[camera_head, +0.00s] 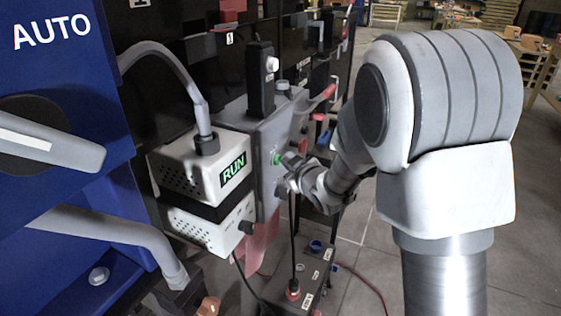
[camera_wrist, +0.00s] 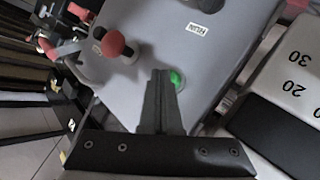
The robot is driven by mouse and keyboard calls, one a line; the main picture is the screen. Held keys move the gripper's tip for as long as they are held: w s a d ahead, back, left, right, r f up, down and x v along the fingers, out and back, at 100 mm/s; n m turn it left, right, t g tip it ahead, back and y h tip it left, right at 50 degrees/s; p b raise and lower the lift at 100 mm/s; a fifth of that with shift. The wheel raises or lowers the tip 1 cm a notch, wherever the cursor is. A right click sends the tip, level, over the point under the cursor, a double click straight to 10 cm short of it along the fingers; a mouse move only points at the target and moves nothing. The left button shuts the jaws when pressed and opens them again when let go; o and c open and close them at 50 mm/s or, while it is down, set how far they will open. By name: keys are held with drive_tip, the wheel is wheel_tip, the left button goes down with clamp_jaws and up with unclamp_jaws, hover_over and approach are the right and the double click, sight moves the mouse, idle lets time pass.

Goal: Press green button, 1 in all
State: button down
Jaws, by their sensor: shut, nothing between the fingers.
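The green button (camera_head: 277,158) is on the front face of a grey control box (camera_head: 268,130) in the head view. It also shows in the wrist view (camera_wrist: 177,78), just right of the fingertips and partly covered by them. My gripper (camera_wrist: 161,74) is shut and empty, its tips close beside the green button. I cannot tell whether the tips touch it. In the head view my gripper (camera_head: 287,166) is small and right in front of the box, with its tips at the button.
A red knob (camera_wrist: 113,43) sticks out of the grey box near the fingers. A white unit with a RUN display (camera_head: 233,169) stands left of the box. A black box with connectors (camera_head: 300,280) stands below.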

idle(0.5)
drive_tip(key=shift+s+d, duration=0.3)
drive_tip(key=shift+d, duration=0.45)
drive_tip(key=shift+s+d+b, duration=0.1)
drive_tip(key=shift+s+d, duration=0.2)
drive_tip(key=shift+d, duration=0.45)
drive_tip(key=shift+s+d+b, duration=0.1)
drive_tip(key=shift+s+d, duration=0.25)
drive_tip(key=shift+d, duration=0.45)
drive_tip(key=shift+s+d+b, duration=0.1)
drive_tip(key=shift+s+d, duration=0.2)
drive_tip(key=shift+d, duration=0.45)
drive_tip(key=shift+r, duration=0.1)
